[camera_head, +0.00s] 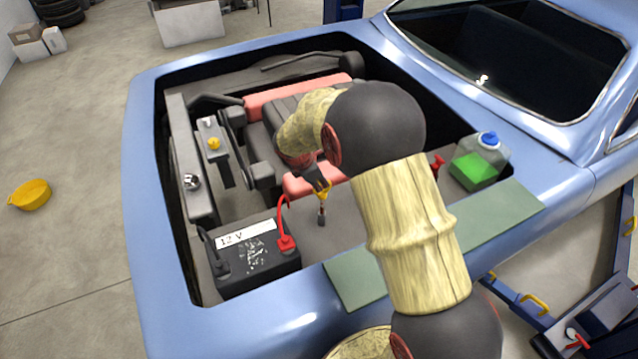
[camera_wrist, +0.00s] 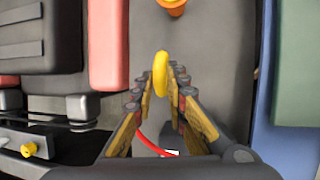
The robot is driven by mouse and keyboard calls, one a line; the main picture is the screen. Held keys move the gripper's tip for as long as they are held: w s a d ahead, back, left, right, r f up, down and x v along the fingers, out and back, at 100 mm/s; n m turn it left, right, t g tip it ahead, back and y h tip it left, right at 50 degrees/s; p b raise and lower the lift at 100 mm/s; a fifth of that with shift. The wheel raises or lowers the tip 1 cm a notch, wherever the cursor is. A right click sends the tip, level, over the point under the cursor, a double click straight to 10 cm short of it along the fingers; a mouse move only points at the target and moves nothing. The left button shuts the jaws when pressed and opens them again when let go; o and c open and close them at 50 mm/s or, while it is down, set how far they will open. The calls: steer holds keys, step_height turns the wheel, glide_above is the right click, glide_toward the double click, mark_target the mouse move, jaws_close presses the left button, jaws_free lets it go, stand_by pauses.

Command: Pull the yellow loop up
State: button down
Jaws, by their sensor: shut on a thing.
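The yellow loop (camera_wrist: 161,72) stands upright between the fingertips of my gripper (camera_wrist: 162,88) in the wrist view, seen edge-on. In the head view my gripper (camera_head: 321,184) points down into the engine bay, and the loop (camera_head: 323,193) shows at its tips. My fingers are shut on the loop. A short dark and reddish piece (camera_head: 321,214) shows just below the loop, over the grey bay floor. I cannot tell how far the loop's stem reaches down.
A 12 V battery (camera_head: 256,262) with a red cable (camera_head: 281,218) stands at the near left. A green mat (camera_head: 502,212) covers the fender. The engine block (camera_head: 262,142) is behind.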

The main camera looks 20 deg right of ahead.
steer(key=shift+w+r, duration=0.1)
steer(key=shift+r, duration=0.7)
steer(key=shift+w, duration=0.15)
steer(key=c, duration=2.1)
jaws_free()
steer(key=shift+r, duration=0.1)
steer(key=o, duration=0.3)
steer(key=shift+s+f, duration=0.2)
steer(key=shift+r, duration=0.1)
steer(key=v, duration=1.2)
